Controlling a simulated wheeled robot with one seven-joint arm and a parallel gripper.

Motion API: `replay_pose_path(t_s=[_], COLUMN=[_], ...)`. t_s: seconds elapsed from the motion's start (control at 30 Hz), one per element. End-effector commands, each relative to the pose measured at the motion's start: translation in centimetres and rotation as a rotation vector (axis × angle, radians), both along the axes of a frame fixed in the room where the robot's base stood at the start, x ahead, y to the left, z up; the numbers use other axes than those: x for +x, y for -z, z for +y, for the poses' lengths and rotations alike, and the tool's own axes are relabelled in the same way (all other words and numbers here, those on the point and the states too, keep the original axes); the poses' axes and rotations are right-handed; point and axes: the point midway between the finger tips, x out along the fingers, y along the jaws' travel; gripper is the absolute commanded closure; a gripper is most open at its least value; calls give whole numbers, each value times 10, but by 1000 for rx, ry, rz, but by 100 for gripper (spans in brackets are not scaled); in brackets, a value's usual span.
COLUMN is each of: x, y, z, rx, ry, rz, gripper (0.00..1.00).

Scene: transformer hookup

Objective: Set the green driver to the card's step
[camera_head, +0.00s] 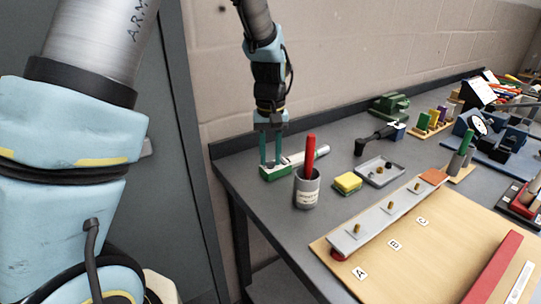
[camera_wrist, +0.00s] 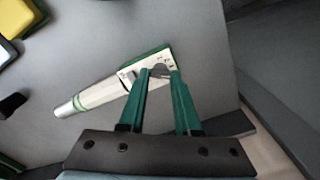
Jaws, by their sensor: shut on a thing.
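The green driver (camera_wrist: 97,93) lies on the grey bench near its left end, with a silver tip, a pale body with a green band, and a white scale face on a green-edged block. It also shows in the head view (camera_head: 278,173). My gripper (camera_wrist: 160,72) is above the scale face, its two green fingers closed on a small dark part there, seemingly the setting knob. In the head view my gripper (camera_head: 273,161) points straight down onto the block. The scale's marks are too small to read. I cannot surely identify the card; a white label strip (camera_head: 520,283) lies at the right.
A grey cup (camera_head: 308,189) with a red-handled tool stands right beside the driver. A yellow block (camera_head: 348,183) and a grey tray (camera_head: 380,172) lie further right. A wooden board (camera_head: 430,255) marked A, B, C fills the front. The wall is close behind.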

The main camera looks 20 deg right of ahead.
Motion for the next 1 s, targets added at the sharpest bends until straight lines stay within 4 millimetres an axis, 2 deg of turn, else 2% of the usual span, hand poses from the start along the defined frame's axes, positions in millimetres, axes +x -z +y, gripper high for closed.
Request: replay_pose_path(t_s=[0.3,0.33,0.43,0.77,0.87,1.0], x=[0,0,0,0,0,1], y=[0,0,0,-6,-18,-46], z=[0,0,0,-1,-1,-1], rx=[0,0,0,-2,-3,-6], ry=[0,0,0,0,1,1], rz=[-1,-1,0,-2,-2,-4], gripper=[100,65,55,55,55,55])
